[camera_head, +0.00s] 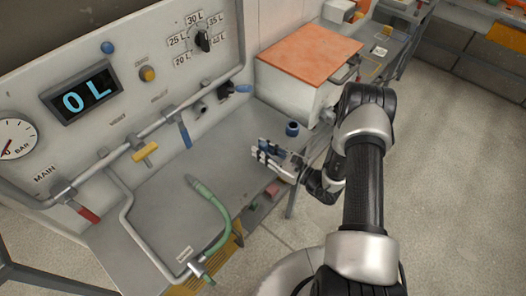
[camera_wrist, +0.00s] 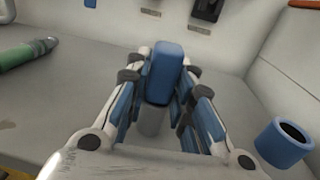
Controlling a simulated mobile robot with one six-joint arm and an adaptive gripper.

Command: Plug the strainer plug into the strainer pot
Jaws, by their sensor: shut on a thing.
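My gripper (camera_head: 264,154) is over the right part of the grey bench; the wrist view shows its two blue-padded fingers (camera_wrist: 160,88) shut on a blue-topped piece (camera_wrist: 166,68) with a grey lower part, which looks like the strainer plug. The fingers hide its sides. In the head view it does not stand out from the fingers.
A blue hollow cup (camera_head: 292,129) stands right of the gripper, also in the wrist view (camera_wrist: 284,143). A green hose (camera_head: 212,206) lies on the left of the bench (camera_head: 160,205). A pipe (camera_head: 155,128) with coloured handles runs along the panel. An orange-topped box (camera_head: 310,52) stands behind.

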